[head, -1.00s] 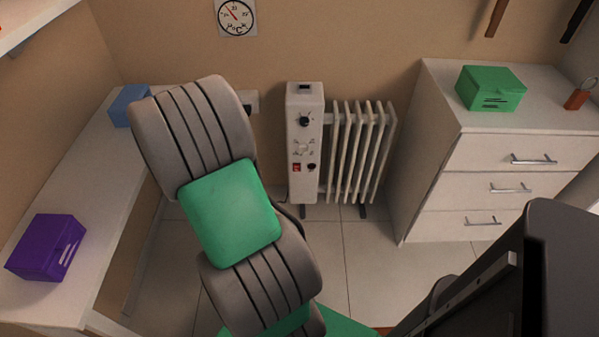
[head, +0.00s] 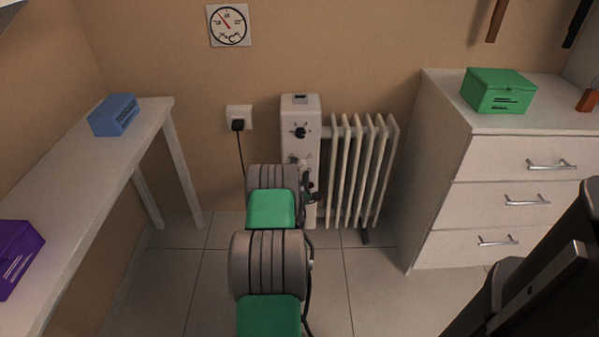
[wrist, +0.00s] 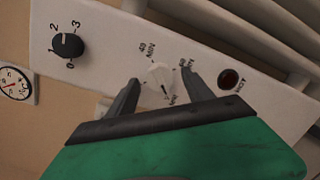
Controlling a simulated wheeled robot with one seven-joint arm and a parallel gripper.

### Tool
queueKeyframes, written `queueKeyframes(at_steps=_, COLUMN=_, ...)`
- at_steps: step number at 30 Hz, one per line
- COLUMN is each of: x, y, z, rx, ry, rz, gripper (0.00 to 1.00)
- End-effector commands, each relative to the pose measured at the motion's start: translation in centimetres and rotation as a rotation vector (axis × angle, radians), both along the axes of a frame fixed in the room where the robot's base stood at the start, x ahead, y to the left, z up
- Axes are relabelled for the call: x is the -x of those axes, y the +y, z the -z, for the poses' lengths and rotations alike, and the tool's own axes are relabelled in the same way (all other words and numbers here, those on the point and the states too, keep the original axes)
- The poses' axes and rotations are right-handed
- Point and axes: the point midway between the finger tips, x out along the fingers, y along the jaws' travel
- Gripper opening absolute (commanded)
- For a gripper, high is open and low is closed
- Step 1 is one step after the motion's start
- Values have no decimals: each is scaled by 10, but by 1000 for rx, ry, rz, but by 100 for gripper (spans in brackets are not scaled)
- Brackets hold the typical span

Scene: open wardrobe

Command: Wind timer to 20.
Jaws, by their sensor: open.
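The timer (wrist: 160,77) is a small white knob with a dark pointer on the heater's white control panel (wrist: 108,36). Number marks ring it, too small to read surely. My gripper (wrist: 158,84) is open in the wrist view, with one dark finger on each side of the timer; whether they touch it I cannot tell. In the head view my arm reaches to the heater (head: 301,112), and the gripper and part of the panel are mostly hidden behind it.
A black knob marked 0 to 3 (wrist: 68,46) and a dark round lamp (wrist: 229,78) flank the timer. White radiator fins (head: 357,170) stand right of the panel. A wall socket (head: 238,117) with a black plug and cord is to the left. A drawer cabinet (head: 440,170) stands right.

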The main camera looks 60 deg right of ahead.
Motion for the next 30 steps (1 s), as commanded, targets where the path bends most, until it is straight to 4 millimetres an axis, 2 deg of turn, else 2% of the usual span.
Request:
queueKeyframes(at_steps=7, x=-1, y=-1, z=0, rx=-2, ry=0, rz=0, gripper=58)
queueKeyframes(at_steps=27, x=-1, y=-1, z=0, rx=-2, ry=0, rz=0, gripper=3)
queueKeyframes(at_steps=30, x=-1, y=-1, z=0, rx=-2, ry=0, rz=0, gripper=0)
